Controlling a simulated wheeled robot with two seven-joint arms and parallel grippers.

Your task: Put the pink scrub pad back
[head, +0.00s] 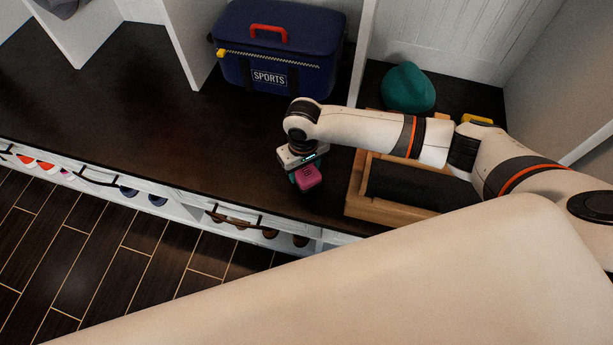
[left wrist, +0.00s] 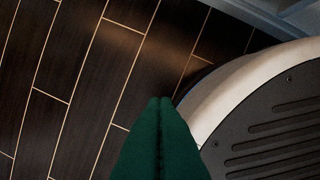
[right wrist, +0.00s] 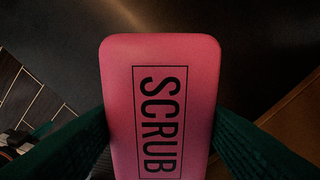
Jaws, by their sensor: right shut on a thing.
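The pink scrub pad (head: 307,176) is in my right gripper (head: 303,172) over the dark bench top, left of a wooden tray. In the right wrist view the pad (right wrist: 160,75) fills the middle, with "SCRUB" in black letters, between the two green fingers (right wrist: 160,150). The gripper is shut on it. I cannot tell whether the pad touches the bench. My left gripper (left wrist: 160,102) shows only in the left wrist view; its green fingertips are together and nothing shows between them, above the floor.
The wooden tray (head: 353,202) holds a dark grey pad (head: 405,187). A blue sports bag (head: 277,60), a teal cap-like thing (head: 408,88) and a yellow thing (head: 477,119) stand behind. White dividers split the dark bench (head: 130,100), whose left part is clear. Shoes sit below.

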